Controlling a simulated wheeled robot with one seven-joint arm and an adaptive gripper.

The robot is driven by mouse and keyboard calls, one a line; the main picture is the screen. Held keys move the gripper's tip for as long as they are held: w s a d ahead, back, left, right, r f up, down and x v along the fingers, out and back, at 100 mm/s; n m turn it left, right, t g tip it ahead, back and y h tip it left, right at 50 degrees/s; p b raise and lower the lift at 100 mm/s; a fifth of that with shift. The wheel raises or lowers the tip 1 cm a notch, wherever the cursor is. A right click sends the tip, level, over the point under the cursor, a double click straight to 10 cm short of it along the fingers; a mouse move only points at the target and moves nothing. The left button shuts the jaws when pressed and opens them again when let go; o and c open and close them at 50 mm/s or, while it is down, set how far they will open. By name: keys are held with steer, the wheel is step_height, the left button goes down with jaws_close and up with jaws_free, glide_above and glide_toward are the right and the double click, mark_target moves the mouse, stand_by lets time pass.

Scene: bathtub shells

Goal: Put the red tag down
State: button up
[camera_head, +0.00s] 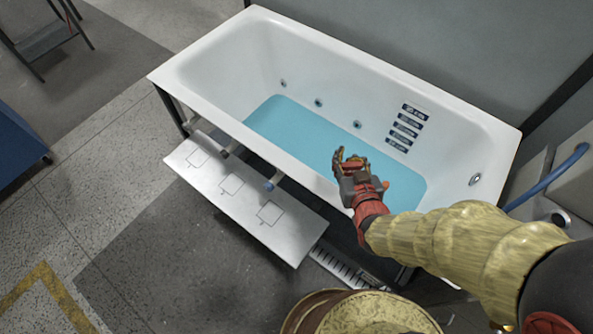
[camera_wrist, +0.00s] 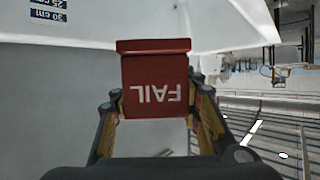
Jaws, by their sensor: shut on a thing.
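The red tag (camera_wrist: 155,85) is a small red block with white letters reading FAIL, upside down in the wrist view. My gripper (camera_wrist: 157,112) is shut on it, with one finger on each side. In the head view my gripper (camera_head: 350,160) is over the near side of the white bathtub, above the blue area. The tag (camera_head: 354,167) shows there only as a small red patch between the fingers.
The white bathtub (camera_head: 215,62) has a blue bottom, round jets and dark depth labels (camera_head: 405,128). A pale shelf (camera_head: 245,205) with several outlined squares runs along its near side and looks bare. A slotted grey strip (camera_head: 340,268) lies right of the shelf.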

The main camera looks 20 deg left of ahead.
steer(key=w+a+f+b, duration=0.1)
steer(key=a+f, duration=0.2)
steer(key=a, duration=0.1)
steer(key=w+a+f+b, duration=0.1)
steer(key=a+f+b, duration=0.1)
steer(key=a, duration=0.3)
steer(key=w+a+f+b, duration=0.1)
steer(key=a+f+b, duration=0.1)
steer(key=a+f, duration=0.2)
steer(key=shift+w+a+f, duration=0.15)
steer(key=shift+a, duration=0.05)
steer(key=shift+a+f, duration=0.2)
steer(key=shift+f, duration=0.05)
step_height(320, 180, down, 4)
steer(key=shift+w+a+r+b, duration=0.15)
steer(key=shift+r+b, duration=0.1)
steer(key=shift+b, duration=0.9)
steer(key=shift+r, duration=0.1)
steer(key=o, duration=1.3)
